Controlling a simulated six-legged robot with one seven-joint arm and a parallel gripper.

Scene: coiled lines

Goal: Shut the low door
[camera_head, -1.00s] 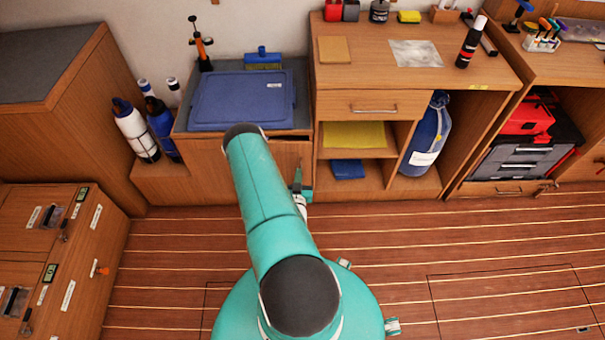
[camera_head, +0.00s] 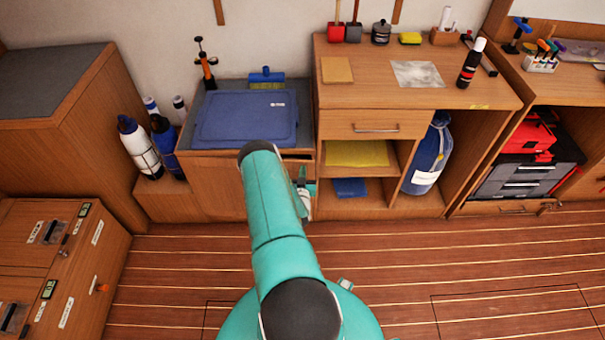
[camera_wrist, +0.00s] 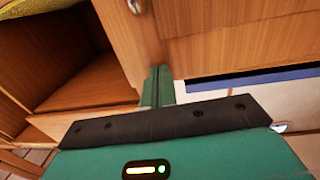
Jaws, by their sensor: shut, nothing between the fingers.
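The low door (camera_head: 218,184) is the wooden front of the cabinet under the blue lid, left of the open shelves. My arm covers part of it in the head view. A dark gap shows along its upper right edge, but I cannot tell how far it stands open. In the wrist view, a wooden panel (camera_wrist: 235,42) fills the upper right, with a dark gap along its lower edge. My gripper (camera_head: 302,178) is beside the door's right side, partly hidden by my arm. In the wrist view its fingers (camera_wrist: 160,82) are together and empty, close to the wood; contact is unclear.
Open shelves with a yellow cloth (camera_head: 357,153) and a blue cloth (camera_head: 350,188) stand right of the door. A blue lid (camera_head: 246,118) lies on top of the cabinet. Bottles (camera_head: 140,149) stand at its left. The plank floor (camera_head: 420,265) at the front right is clear.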

